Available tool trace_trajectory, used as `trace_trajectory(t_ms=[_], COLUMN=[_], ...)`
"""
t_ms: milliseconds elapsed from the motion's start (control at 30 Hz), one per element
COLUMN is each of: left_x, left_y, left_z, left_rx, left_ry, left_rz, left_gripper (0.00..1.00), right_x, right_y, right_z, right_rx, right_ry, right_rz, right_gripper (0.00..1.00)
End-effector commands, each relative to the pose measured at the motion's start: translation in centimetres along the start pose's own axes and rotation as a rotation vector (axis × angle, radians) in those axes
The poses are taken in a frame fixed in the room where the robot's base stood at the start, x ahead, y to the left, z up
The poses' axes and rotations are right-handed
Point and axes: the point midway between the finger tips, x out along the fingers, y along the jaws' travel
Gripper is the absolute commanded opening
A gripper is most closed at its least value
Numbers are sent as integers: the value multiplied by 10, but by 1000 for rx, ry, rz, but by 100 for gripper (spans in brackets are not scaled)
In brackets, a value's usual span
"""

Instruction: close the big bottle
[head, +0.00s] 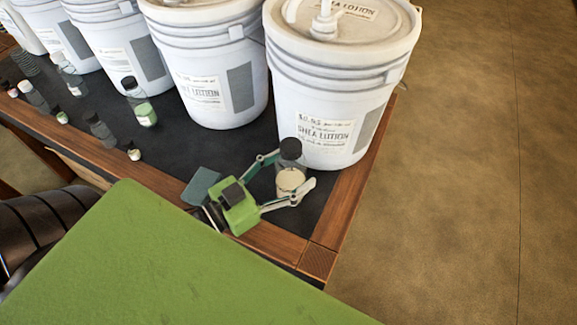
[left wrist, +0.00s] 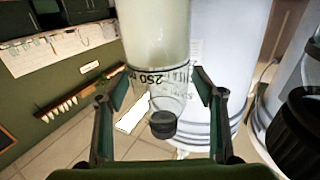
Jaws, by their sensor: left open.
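The big bottle (head: 291,181) stands upright near the table's front right corner, with cream contents low inside and a clear upper part. A black cap (head: 290,149) is at its top; I cannot tell how tightly it sits. In the left wrist view the bottle (left wrist: 155,40) appears upside down, with its black cap (left wrist: 163,124) lowest and a "250" marking on its side. My left gripper (head: 292,172) is open, with one finger on each side of the bottle. Its fingers also flank the bottle in the left wrist view (left wrist: 161,90). My right gripper is not in view.
A white pump bucket (head: 330,95) stands close behind the bottle. Another bucket (head: 205,60) and more stand to the left. Several small bottles (head: 140,108) stand on the table's left part. The wooden table edge (head: 335,222) is close on the right, with open floor beyond.

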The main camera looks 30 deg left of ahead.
Motion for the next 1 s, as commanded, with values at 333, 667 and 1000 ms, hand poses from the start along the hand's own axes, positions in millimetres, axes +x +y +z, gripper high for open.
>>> trace_trajectory(t_ms=[333,667,1000], left_x=[-34,-100,-120], left_y=[0,0,0], left_z=[-4,-4,-3], left_rx=[-3,-1,1], left_ry=[-7,-6,0], left_rz=[-2,-2,0], left_gripper=[62,62,62], right_x=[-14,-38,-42], right_y=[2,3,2], right_z=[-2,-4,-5], right_rx=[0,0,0], right_ry=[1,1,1], right_rz=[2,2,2], right_gripper=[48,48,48])
